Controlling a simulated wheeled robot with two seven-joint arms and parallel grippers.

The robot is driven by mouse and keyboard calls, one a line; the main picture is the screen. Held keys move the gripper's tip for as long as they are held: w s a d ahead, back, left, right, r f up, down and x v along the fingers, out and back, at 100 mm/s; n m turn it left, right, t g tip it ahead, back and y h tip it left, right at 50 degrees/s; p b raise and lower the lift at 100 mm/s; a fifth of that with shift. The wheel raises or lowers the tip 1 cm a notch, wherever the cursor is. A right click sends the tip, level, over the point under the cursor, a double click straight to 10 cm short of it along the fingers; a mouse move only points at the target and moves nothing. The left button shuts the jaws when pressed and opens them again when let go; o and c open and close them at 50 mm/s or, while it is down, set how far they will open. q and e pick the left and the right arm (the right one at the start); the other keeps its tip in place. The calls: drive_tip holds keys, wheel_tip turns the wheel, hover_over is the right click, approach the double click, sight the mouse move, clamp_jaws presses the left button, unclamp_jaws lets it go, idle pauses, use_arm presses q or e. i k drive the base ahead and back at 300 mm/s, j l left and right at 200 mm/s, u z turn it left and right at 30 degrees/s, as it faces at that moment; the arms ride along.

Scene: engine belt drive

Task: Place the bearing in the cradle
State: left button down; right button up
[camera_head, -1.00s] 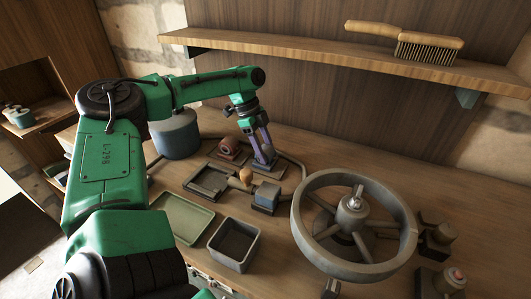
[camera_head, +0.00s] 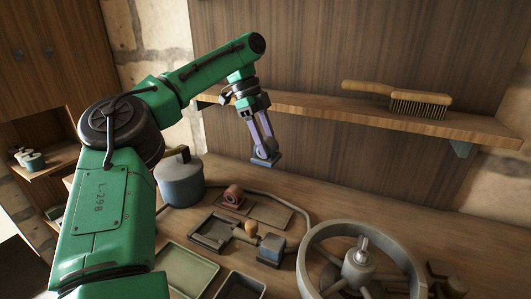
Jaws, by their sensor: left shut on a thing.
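My left gripper (camera_head: 263,143) has purple fingers and is shut on a blue-grey block with a rounded top, which looks like the bearing (camera_head: 267,160). The gripper holds it in the air above the bench, in front of the back wall. The fingers hide part of it. Below it on the bench is a flat brown plate (camera_head: 270,213). To the left of the plate, a copper-coloured round part (camera_head: 233,194) sits on a reddish base. I cannot tell for sure which fixture is the cradle. My right gripper is not in view.
A dark shallow tray (camera_head: 211,232), a wooden-knobbed part (camera_head: 250,229) and a blue-grey block (camera_head: 271,250) stand nearer me. A large spoked wheel (camera_head: 312,251) is at right. A blue-grey can (camera_head: 181,183) stands at left. A shelf (camera_head: 340,109) with a brush (camera_head: 420,104) runs behind.

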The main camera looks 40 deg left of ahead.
sight(215, 231)
drive_tip(key=k, duration=0.95)
